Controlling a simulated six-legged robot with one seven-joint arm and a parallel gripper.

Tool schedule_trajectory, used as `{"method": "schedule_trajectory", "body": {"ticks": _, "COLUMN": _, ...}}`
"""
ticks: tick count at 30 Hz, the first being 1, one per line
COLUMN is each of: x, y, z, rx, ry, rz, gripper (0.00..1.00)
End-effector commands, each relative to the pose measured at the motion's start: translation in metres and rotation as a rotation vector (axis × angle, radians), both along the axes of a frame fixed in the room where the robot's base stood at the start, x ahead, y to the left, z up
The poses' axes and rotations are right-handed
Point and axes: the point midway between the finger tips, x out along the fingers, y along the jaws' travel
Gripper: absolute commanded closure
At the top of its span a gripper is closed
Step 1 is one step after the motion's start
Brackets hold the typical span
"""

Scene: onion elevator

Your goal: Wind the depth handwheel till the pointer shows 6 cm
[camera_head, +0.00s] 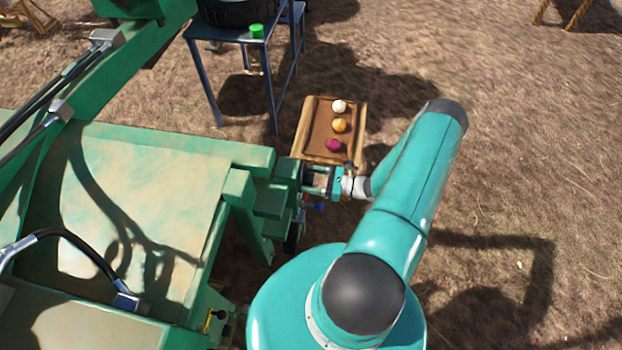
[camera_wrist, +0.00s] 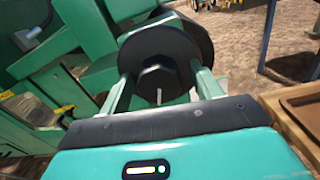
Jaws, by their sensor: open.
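A black, round handwheel (camera_wrist: 203,42) with a dark, many-sided hub (camera_wrist: 158,82) is in the middle of the wrist view, mounted on the green machine. My gripper (camera_wrist: 160,70) is open, with one pale green finger on each side of the hub. I cannot tell whether the fingers touch it. A small pale pin shows just below the hub. In the head view my gripper (camera_head: 309,180) is at the right side of the green machine (camera_head: 150,180), where the handwheel is mostly hidden. I cannot make out a depth pointer or a readable scale in either view.
A wooden tray (camera_head: 299,140) with a white, an orange-yellow and a magenta ball stands just behind my gripper. A blue stand (camera_head: 202,80) with a black tub and green item is farther back. Open, dry ground (camera_head: 530,160) lies to the right.

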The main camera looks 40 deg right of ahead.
Motion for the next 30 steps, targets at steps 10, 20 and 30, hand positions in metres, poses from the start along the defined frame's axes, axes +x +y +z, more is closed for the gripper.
{"method": "schedule_trajectory", "body": {"ticks": 10, "x": -0.0002, "y": -0.0002, "z": 0.0000, "rx": 0.000, "ry": 0.000, "rz": 0.000, "gripper": 0.73}}
{"method": "schedule_trajectory", "body": {"ticks": 20, "x": -0.0003, "y": -0.0004, "z": 0.0000, "rx": 0.016, "ry": 0.014, "rz": -0.001, "gripper": 0.81}}
{"method": "schedule_trajectory", "body": {"ticks": 30, "x": -0.0005, "y": -0.0005, "z": -0.0002, "rx": 0.142, "ry": 0.126, "rz": -0.001, "gripper": 0.81}}
